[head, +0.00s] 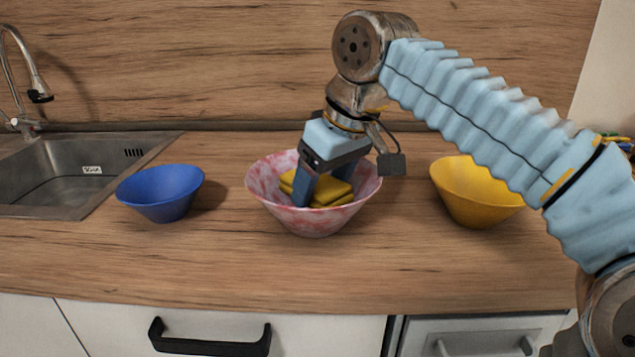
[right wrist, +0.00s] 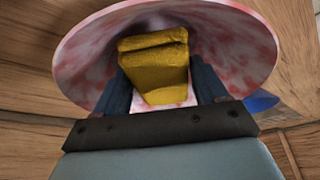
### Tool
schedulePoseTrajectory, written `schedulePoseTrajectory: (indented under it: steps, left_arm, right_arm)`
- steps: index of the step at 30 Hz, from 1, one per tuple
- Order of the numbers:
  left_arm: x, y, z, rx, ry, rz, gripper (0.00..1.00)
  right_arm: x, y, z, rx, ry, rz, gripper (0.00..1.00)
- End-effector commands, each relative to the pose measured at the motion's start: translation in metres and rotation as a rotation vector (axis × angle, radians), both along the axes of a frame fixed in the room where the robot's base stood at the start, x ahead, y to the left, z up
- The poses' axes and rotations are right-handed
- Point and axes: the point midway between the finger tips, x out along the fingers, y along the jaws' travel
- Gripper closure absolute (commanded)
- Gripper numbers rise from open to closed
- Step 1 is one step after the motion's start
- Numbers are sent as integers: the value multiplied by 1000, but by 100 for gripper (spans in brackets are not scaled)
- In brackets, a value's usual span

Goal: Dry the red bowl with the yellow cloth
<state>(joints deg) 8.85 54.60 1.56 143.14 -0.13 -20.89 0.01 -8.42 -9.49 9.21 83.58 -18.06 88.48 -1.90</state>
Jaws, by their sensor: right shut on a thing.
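The red bowl, mottled red and white (head: 308,222), stands upright on the wooden counter in the middle of the head view. The folded yellow cloth (head: 333,192) is inside it. My right gripper (head: 322,192) reaches down into the bowl and is shut on the cloth. In the right wrist view the cloth (right wrist: 155,70) sits between the two dark fingers (right wrist: 157,88), with the bowl's inner wall (right wrist: 85,55) around it. Whether the cloth's underside touches the bowl is hidden. My left gripper is not in view.
A blue bowl (head: 160,195) stands to the left and a yellow bowl (head: 475,195) to the right, partly beside my right arm. A steel sink (head: 80,165) with a tap (head: 25,75) is at far left. The counter front (head: 300,275) is clear.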

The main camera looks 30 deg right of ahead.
Motion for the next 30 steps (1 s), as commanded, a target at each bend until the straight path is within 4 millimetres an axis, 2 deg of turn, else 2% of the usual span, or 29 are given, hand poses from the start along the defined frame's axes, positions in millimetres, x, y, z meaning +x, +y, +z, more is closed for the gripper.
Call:
schedulePoseTrajectory:
  steps: [3,11,22,30]
  left_arm:
    - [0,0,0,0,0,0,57]
    - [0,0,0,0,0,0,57]
    - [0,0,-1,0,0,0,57]
    - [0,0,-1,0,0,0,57]
  right_arm:
    - [1,-6,0,0,-1,0,53]
    - [2,-7,0,0,-1,0,53]
    - [-3,11,-2,0,-1,1,53]
    - [-3,14,-2,1,0,1,53]
